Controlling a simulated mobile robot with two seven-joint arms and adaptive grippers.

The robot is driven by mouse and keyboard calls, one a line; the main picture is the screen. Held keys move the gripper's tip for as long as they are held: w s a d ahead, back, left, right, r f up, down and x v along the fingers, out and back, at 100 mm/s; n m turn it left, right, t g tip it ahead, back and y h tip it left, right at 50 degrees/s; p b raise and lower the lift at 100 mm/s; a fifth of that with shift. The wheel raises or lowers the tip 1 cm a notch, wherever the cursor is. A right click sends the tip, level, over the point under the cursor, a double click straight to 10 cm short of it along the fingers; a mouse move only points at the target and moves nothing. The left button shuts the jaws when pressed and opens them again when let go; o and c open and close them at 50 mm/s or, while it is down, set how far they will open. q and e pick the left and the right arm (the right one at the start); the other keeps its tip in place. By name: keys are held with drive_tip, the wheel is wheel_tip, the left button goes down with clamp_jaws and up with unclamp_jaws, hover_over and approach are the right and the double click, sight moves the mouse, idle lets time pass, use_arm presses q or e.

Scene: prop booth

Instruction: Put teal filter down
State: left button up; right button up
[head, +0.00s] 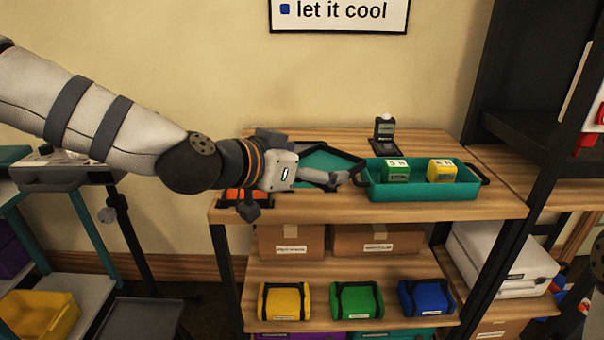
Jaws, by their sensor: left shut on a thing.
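The teal filter (325,161) is a flat teal panel in a dark frame, over the left part of the wooden shelf unit's top. My left gripper (345,177) reaches in from the left, across the front of the filter, and is shut on it. The gripper and wrist hide the filter's near side and the exact grip. I cannot tell whether the filter touches the wood.
A teal tray (420,192) with a green box (396,174) and a yellow box (442,173) stands close right of the gripper. A dark device (384,130) stands behind. An orange panel (233,195) lies at the left. Bare wood shows at the back (330,137).

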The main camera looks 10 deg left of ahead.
use_arm(q)
drive_tip(key=shift+s+r, duration=0.1)
drive_tip(key=shift+s, duration=0.2)
drive_tip(key=s+a+f+n+t+y, duration=0.1)
drive_tip(key=s+a+n+y, duration=0.4)
drive_tip(key=s+a+y, duration=0.1)
drive_tip(key=shift+a+f+n+t, duration=0.25)
drive_tip(key=shift+f+n+t, duration=0.05)
